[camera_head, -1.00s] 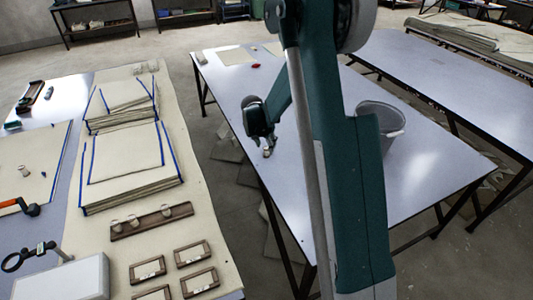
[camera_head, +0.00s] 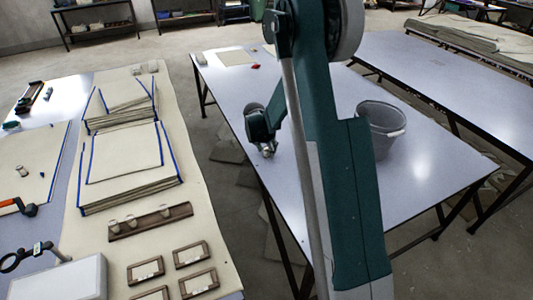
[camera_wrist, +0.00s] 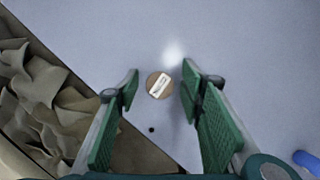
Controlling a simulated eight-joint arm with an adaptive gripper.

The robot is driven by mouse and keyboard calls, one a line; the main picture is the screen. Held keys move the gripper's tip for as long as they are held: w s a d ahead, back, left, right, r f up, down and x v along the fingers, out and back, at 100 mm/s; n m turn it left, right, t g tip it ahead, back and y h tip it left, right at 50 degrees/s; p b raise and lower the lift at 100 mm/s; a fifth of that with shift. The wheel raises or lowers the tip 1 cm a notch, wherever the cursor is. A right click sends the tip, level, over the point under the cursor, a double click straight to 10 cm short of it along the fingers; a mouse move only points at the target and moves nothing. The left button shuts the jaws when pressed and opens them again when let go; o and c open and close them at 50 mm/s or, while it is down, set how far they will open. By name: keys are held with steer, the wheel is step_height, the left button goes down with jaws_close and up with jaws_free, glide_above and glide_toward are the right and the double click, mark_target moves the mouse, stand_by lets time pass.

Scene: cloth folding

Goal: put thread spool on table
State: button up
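The thread spool (camera_wrist: 159,85) shows end-on in the wrist view as a small round brown disc with a white label. It appears to stand on the pale blue-grey table (camera_wrist: 240,40), a short way in from the table edge. My gripper (camera_wrist: 158,84) is open, with one green-padded finger on each side of the spool and a visible gap on both sides. In the head view my gripper (camera_head: 267,152) is low over the left edge of the middle table (camera_head: 300,215). The spool is too small there to tell apart from the fingertips.
A grey bucket (camera_head: 381,135) stands on the same table to the right, partly behind my arm. A small red object (camera_head: 256,66) and a pale sheet (camera_head: 236,57) lie at its far end. On the left table, a wooden rack (camera_head: 150,222) holds several spools beside stacked cloth (camera_head: 128,160).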

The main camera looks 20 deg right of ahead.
mark_target(266, 148)
steer(key=shift+c, duration=0.3)
steer(key=c, duration=0.9)
steer(key=shift+r, duration=0.1)
step_height(266, 148, up, 10)
steer(key=shift+f+p, duration=0.1)
steer(key=shift+p, duration=1.1)
steer(key=shift+a+f, duration=0.1)
steer(key=shift+a, duration=0.05)
